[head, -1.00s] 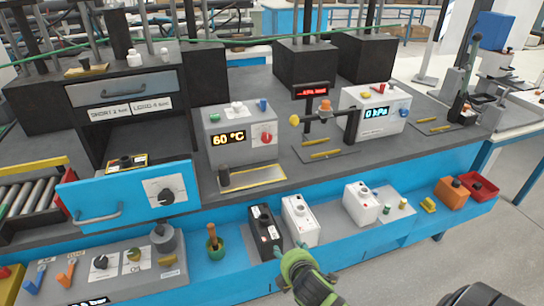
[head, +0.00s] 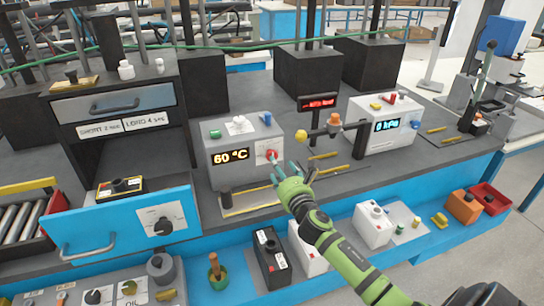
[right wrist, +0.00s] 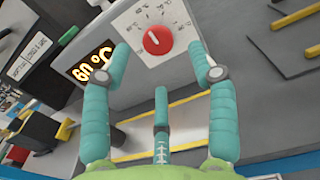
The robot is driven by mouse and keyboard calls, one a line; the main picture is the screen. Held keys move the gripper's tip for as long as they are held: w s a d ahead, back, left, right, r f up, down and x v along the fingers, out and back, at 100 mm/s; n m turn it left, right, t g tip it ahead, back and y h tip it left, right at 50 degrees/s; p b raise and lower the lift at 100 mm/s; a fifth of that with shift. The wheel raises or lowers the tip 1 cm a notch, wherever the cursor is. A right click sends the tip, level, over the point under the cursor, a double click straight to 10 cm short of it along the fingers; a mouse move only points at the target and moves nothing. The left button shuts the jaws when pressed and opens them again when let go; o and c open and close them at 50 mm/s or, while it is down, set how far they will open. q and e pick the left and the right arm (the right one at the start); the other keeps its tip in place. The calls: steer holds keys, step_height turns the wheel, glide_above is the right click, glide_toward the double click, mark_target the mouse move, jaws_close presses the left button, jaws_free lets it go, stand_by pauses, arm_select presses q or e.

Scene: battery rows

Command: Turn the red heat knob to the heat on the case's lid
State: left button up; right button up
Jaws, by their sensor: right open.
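The red heat knob (head: 272,156) is on the front of a grey box (head: 222,172) whose display (head: 231,156) reads 60 °C. In the right wrist view the knob (right wrist: 157,39) sits on a white dial plate, with a pale pointer mark toward its upper left. My right gripper (head: 279,170) is open and empty just in front of the knob. In the wrist view its teal fingers (right wrist: 158,55) are spread either side of the knob, apart from it. A black case (head: 270,252) and a white case (head: 305,250) stand on the lower shelf; no heat marking is readable on their lids. My left gripper is not seen.
A 0 hPa box (head: 365,139) stands farther right.

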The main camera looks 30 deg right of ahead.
mark_target(271, 154)
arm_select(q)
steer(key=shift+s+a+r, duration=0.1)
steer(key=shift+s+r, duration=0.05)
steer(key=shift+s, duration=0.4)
arm_select(e)
steer(key=x, duration=0.5)
steer(key=shift+w, duration=0.3)
